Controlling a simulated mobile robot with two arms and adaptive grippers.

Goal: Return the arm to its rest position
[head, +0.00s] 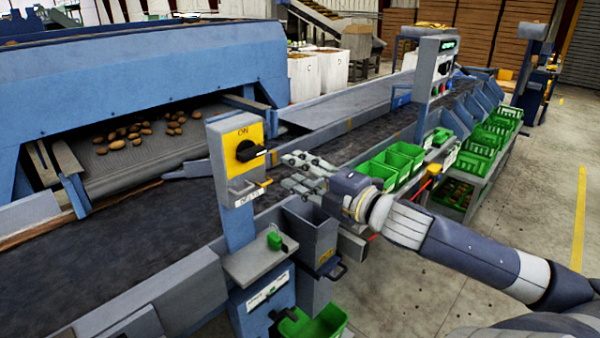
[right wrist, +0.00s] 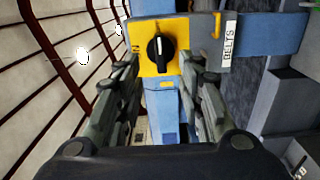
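My right arm (head: 470,262) reaches in from the lower right of the head view. Its gripper (head: 288,172) is open, with its fingers pointing left at the grey post with the yellow switch plate (head: 237,143). In the right wrist view the two fingers (right wrist: 165,85) stand apart with nothing between them that they hold. The black rotary knob (right wrist: 159,48) on the yellow plate shows beyond the fingertips, apart from them as far as I can tell. The knob also shows in the head view (head: 249,150), below the word ON. My left gripper is not in view.
A dark conveyor belt (head: 150,230) runs behind the post. Potatoes (head: 130,135) lie on the blue machine's feed belt. Green crates (head: 398,160) stand on the rack beyond my gripper. A grey bin (head: 308,236) is just below it. The concrete floor (head: 545,185) at right is clear.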

